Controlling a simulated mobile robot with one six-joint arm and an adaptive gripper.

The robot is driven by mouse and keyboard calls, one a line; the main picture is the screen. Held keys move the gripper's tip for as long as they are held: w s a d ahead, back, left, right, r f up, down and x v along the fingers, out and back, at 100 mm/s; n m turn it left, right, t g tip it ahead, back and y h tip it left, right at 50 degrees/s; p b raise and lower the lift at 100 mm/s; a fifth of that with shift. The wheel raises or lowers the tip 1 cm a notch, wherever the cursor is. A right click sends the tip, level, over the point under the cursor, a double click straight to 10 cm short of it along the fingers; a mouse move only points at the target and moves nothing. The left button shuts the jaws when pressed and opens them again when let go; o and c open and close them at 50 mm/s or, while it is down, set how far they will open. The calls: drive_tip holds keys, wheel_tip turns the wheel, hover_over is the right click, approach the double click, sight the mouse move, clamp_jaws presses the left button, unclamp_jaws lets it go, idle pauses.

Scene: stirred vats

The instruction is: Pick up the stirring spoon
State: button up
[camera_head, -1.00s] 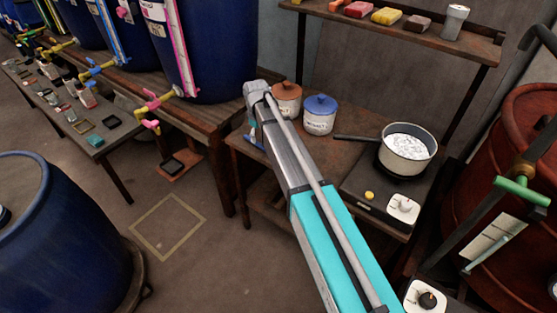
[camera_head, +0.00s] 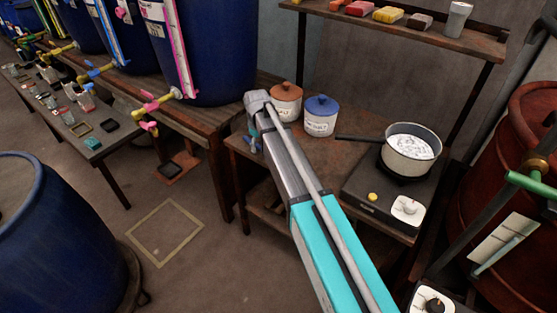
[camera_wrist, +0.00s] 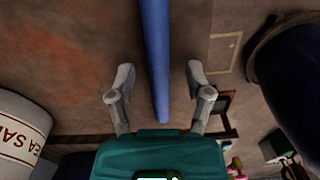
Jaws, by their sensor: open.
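In the wrist view my gripper (camera_wrist: 160,68) is open, its two grey fingers spread to either side of a long blue rod (camera_wrist: 157,50). The rod looks like the handle of the stirring spoon; it runs from the top edge down between the fingers, with a visible gap on each side. No spoon bowl shows. In the head view the end of my arm reaches the left corner of the wooden table (camera_head: 345,160), and my fingers and the spoon cannot be made out clearly there.
A brown-lidded jar (camera_head: 286,104) and a blue-lidded jar (camera_head: 320,118) stand close beside my arm's end. A pot (camera_head: 411,150) with white contents sits on a hot plate (camera_head: 370,190) at right. A shelf (camera_head: 400,28) is above. A blue vat (camera_head: 200,60) stands left.

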clamp_jaws()
idle(0.3)
drive_tip(key=shift+r, duration=0.15)
drive_tip(key=shift+r+p, duration=0.95)
drive_tip(key=shift+p, duration=0.2)
drive_tip(key=s+d+r+p, duration=0.1)
drive_tip(key=s+r+p, duration=0.9)
drive_tip(key=s, duration=0.4)
drive_tip(key=shift+d+r+p, duration=0.15)
drive_tip(key=shift+r+p, duration=0.2)
drive_tip(key=shift+r, duration=0.05)
drive_tip(key=shift+s, duration=0.1)
